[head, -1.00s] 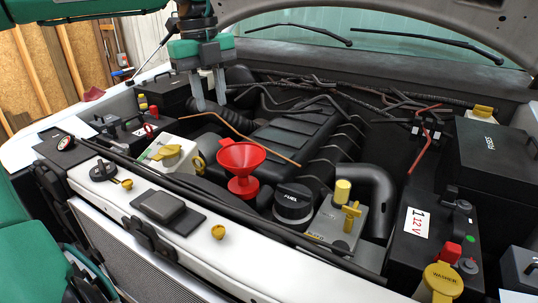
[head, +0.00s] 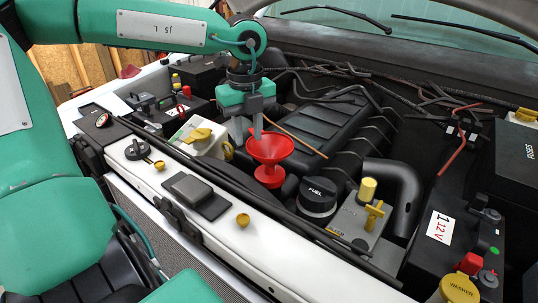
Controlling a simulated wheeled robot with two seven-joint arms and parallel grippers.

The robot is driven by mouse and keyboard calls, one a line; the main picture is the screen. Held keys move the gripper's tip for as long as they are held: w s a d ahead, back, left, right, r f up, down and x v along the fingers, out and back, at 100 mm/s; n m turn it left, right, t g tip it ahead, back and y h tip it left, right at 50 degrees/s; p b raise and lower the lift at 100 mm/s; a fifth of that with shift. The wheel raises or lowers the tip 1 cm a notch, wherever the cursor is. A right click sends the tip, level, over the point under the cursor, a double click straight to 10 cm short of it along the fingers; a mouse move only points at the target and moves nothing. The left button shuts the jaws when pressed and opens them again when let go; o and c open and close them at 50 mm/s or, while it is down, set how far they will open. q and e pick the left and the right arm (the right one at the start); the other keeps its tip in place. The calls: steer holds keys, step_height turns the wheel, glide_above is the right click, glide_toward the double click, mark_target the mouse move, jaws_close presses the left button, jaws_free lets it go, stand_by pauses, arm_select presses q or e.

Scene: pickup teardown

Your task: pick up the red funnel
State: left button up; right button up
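The red funnel (head: 270,150) stands upright in the engine bay, wide cone up, with a red base below it. My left gripper (head: 247,137) hangs pointing down at the funnel's upper left. Its two grey fingers are apart with nothing between them. The right-hand finger overlaps the funnel's far left rim in the picture; I cannot tell if it touches. My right gripper is not in view.
A white reservoir with a yellow cap (head: 198,135) stands left of the funnel. The white front panel (head: 225,232) lies nearer me.

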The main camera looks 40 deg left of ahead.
arm_select(q)
steer(key=shift+a+f+p, duration=0.1)
steer(key=shift+f+p, duration=0.2)
steer(key=shift+f, duration=1.15)
jaws_close()
steer(key=shift+r, duration=0.15)
